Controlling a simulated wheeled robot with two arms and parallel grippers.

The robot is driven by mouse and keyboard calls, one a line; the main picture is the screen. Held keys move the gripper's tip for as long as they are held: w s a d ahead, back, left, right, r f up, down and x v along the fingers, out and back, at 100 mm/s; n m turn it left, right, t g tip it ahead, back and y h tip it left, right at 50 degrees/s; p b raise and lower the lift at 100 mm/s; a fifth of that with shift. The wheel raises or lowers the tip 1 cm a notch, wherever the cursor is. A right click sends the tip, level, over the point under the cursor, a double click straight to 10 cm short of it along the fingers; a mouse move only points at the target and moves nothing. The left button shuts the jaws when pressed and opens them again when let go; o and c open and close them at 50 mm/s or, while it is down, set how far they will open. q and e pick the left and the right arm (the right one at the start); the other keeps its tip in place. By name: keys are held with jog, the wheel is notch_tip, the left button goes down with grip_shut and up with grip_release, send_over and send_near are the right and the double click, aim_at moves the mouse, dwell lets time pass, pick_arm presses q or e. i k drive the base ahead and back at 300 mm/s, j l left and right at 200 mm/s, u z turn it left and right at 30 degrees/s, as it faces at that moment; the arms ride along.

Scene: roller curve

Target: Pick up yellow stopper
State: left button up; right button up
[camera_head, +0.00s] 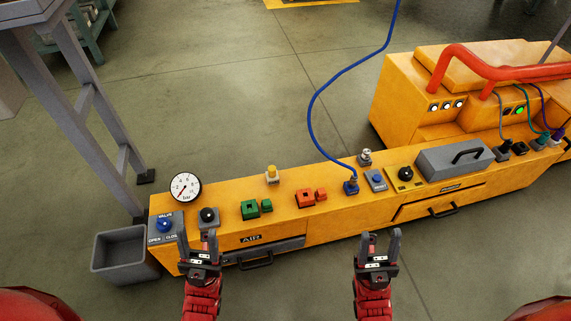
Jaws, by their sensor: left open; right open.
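A small yellow stopper (272,170) sits upright on a pale base near the back edge of the long yellow bench (330,229), between the pressure gauge and the blue hose. My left gripper (198,245) is open and empty at the bench's front, before a grey block with a black knob. My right gripper (378,247) is open and empty in front of the bench, to the right of the stopper. Both grippers are apart from the stopper.
Green blocks (250,209) and orange blocks (306,198) stand on the bench in front of the stopper. A gauge (185,187), a blue valve knob (164,225) and a grey bin (122,255) are at left. A blue hose (315,105) rises from the bench.

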aim_at(272, 170)
jog(key=i+l+u, duration=0.2)
jog(key=l, duration=0.15)
jog(key=i+l+u, duration=0.2)
jog(key=l, duration=0.2)
jog(key=l+u, duration=0.2)
jog(key=l, duration=0.2)
jog(key=l+u, duration=0.2)
jog(key=l, duration=0.2)
jog(key=i, duration=0.05)
